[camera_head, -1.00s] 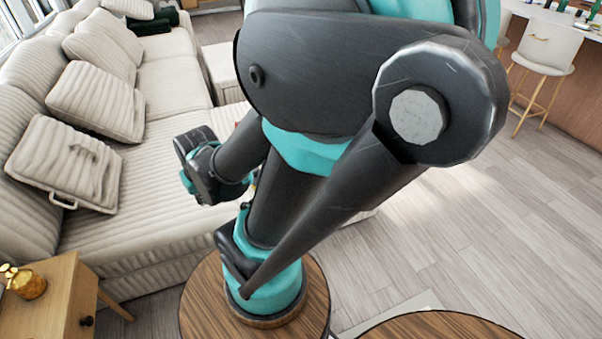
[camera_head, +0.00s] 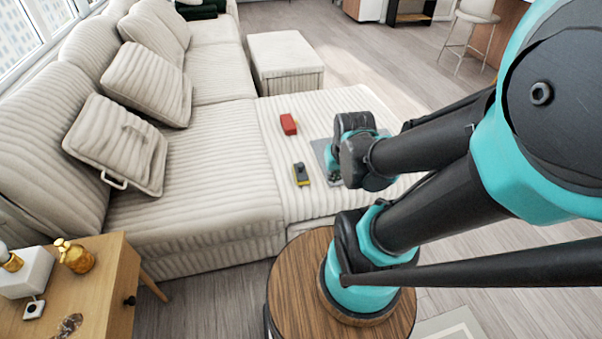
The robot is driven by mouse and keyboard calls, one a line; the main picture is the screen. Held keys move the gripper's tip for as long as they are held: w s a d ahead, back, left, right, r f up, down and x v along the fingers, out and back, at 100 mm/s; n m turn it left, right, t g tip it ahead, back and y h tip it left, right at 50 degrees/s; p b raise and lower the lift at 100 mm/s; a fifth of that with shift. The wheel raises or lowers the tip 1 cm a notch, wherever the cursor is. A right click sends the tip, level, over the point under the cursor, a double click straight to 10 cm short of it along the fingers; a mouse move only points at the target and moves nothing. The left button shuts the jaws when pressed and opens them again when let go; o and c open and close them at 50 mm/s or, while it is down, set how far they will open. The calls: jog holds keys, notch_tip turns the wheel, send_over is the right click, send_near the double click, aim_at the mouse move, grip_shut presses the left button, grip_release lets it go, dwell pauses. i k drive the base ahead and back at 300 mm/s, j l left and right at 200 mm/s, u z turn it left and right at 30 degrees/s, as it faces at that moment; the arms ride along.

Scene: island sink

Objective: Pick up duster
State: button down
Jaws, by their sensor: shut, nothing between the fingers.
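No thing in view is clearly a duster. On the chaise part of the sofa lie a red block-like object (camera_head: 288,124) and a small dark and yellow object (camera_head: 301,174). A flat grey item (camera_head: 322,150) lies to their right, partly hidden behind my wrist. My gripper (camera_head: 335,168) hangs at the end of my arm, in front of the grey item and right of the dark and yellow object. It is shut and empty; its fingertips are small and hard to make out.
The cream ribbed sofa (camera_head: 180,200) with loose cushions (camera_head: 148,82) fills the left and middle. An ottoman (camera_head: 287,62) stands behind the chaise. A wooden side table (camera_head: 112,290) at lower left holds a gold ornament (camera_head: 74,256) and a white box (camera_head: 22,274). Floor (camera_head: 390,60) is clear behind.

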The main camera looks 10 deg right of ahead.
aim_at(302, 177)
jog(key=u, duration=1.95)
jog(key=z, duration=1.95)
jog(key=k+l+u, duration=0.1)
jog(key=l, duration=0.15)
jog(key=l+u, duration=0.1)
jog(key=l, duration=0.15)
jog(key=k, duration=0.05)
